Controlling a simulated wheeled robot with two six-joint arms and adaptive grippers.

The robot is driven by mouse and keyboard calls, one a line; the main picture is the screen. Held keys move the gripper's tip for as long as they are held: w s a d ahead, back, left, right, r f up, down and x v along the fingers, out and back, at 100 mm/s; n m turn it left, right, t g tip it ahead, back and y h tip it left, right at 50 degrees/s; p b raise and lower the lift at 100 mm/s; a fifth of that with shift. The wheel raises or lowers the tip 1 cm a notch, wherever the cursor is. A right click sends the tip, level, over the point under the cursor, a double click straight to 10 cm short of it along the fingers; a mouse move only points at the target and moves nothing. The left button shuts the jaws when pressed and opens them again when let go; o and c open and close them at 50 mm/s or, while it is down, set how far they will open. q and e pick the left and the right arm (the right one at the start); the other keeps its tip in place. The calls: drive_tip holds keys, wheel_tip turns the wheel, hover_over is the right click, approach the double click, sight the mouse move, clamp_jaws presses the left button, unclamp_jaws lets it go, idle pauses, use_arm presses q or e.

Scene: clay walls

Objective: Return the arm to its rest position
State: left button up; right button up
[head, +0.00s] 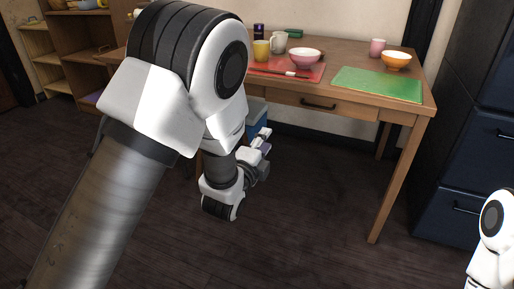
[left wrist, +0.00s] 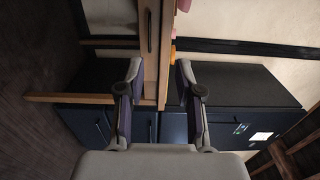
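My left arm (head: 190,90) reaches in from the left and fills much of the head view. Its gripper (head: 264,139) is in front of the wooden table, below the tabletop in the picture. In the left wrist view the two fingers (left wrist: 160,68) stand apart with nothing held between them. The table edge and drawer show beyond the gap, turned sideways. A part of my right arm (head: 491,240) shows at the lower right of the head view; its gripper is out of view.
The wooden table (head: 345,105) holds a red mat (head: 262,72) with a pink bowl (head: 305,57), a green mat (head: 375,84), an orange bowl (head: 396,61) and cups. A dark blue cabinet (head: 465,160) stands right, shelves (head: 85,50) back left. Floor before the table is clear.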

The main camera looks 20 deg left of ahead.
use_arm(q)
drive_tip(key=shift+w+f, duration=0.15)
drive_tip(key=s+a+f+n+g, duration=0.25)
drive_tip(key=s+f, duration=0.25)
drive_tip(key=f, duration=0.5)
drive_tip(key=s+a+f+n+g+y, duration=0.1)
drive_tip(key=s+f+g, duration=0.3)
drive_tip(key=f, duration=0.5)
drive_tip(key=s+a+f+n+g, duration=0.1)
drive_tip(key=s+a+f+g, duration=0.1)
drive_tip(key=s+f, duration=0.65)
drive_tip(key=s+f+n+g, duration=0.5)
drive_tip(key=s+n, duration=0.2)
drive_tip(key=s, duration=0.3)
drive_tip(key=s+f+n+g, duration=0.5)
drive_tip(key=s+n, duration=0.2)
drive_tip(key=s, duration=0.3)
wheel_tip(320, 180, up, 35)
drive_tip(key=p, duration=3.4)
drive_tip(key=shift+a+f, duration=0.15)
